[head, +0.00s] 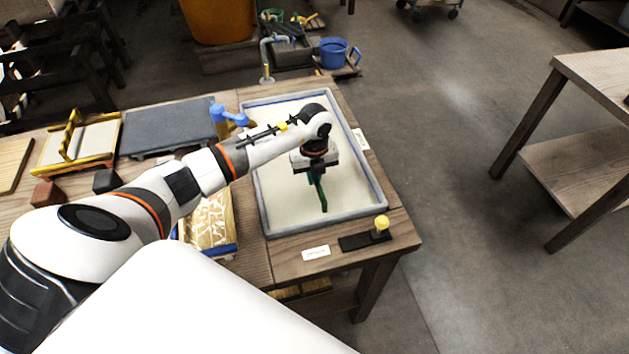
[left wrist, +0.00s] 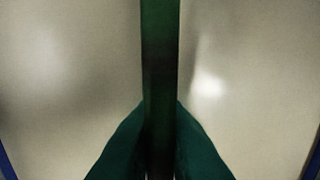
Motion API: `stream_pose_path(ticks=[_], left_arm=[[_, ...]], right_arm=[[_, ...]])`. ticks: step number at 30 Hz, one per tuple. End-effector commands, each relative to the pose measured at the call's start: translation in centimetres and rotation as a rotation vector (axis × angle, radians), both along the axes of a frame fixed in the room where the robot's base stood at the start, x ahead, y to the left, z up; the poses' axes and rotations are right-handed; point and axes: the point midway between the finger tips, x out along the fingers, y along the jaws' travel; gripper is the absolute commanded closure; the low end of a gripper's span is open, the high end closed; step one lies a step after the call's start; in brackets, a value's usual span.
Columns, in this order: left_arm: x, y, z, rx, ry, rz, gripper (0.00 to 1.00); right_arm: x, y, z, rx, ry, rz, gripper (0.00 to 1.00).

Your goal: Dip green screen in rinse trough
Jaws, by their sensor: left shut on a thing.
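The green screen (head: 322,194) shows as a thin, dark green upright strip over the trough in the head view. My left gripper (head: 316,172) points down and is shut on it. In the left wrist view the screen (left wrist: 160,60) runs edge-on up the middle between the fingers. The rinse trough (head: 262,200) is a wide, shallow tray with a grey rim and a pale surface inside. The screen is over its middle, but I cannot tell whether its lower edge touches the pale surface. My right gripper is out of view.
A black stand with a yellow knob (head: 381,223) and a white label (head: 316,252) lie before the trough. A patterned frame (head: 208,220), a blue-grey board (head: 168,127) and a yellow-framed mould (head: 80,143) are to the left. A blue bucket (head: 335,52) stands behind.

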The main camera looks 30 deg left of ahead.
Motion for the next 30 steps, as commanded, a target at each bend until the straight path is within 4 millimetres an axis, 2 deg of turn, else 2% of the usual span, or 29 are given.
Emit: stream_pose_path(ticks=[1,30], left_arm=[[0.0,0.0,0.8,0.001,-0.001,0.0,1.0],[0.0,0.0,8.6,0.001,-0.001,0.0,1.0]], right_arm=[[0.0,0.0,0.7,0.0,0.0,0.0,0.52],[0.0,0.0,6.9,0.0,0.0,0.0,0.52]])
